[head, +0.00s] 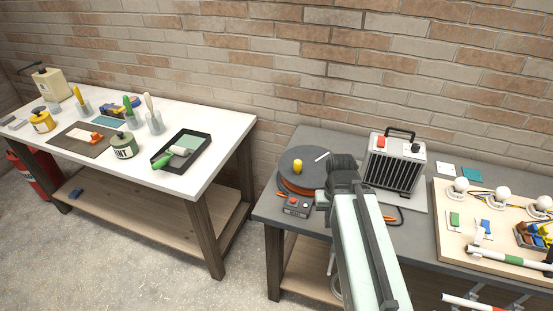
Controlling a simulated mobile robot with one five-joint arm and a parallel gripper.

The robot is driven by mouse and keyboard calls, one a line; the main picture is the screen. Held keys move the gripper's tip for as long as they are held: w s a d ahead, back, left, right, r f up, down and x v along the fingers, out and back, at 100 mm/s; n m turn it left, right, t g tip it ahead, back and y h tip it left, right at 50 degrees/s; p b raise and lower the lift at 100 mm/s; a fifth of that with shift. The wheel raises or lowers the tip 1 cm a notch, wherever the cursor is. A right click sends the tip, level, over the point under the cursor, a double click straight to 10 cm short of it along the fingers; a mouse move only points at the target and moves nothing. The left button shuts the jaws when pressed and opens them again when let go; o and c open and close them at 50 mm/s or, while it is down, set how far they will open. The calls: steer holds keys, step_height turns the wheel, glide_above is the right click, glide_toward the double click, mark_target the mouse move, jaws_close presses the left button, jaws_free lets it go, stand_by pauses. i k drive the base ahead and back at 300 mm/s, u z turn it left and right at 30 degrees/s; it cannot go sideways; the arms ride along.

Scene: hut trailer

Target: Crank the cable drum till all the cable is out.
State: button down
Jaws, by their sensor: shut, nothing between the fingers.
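The cable drum (296,177) lies flat near the left end of the grey bench. Its top is a dark grey disc with an upright yellow knob (297,166) and a short white strip (322,156) near the right edge. Orange cable (293,188) shows in a band under the disc; how much is wound there I cannot tell. Another bit of orange (389,218) shows right of my arm. My arm rises from the bottom and ends in a dark joint just right of the drum. It hides part of the drum's right side.
A heater (394,163) stands right of my arm on the grey bench (340,142). A board with bulbs (446,220) lies farther right. A white table (215,150) with paint things stands left, across a floor gap.

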mark_target(302, 171)
steer(key=u, duration=2.8)
steer(key=k, duration=1.05)
steer(key=z, duration=1)
steer(key=i, duration=1)
steer(key=u, duration=0.1)
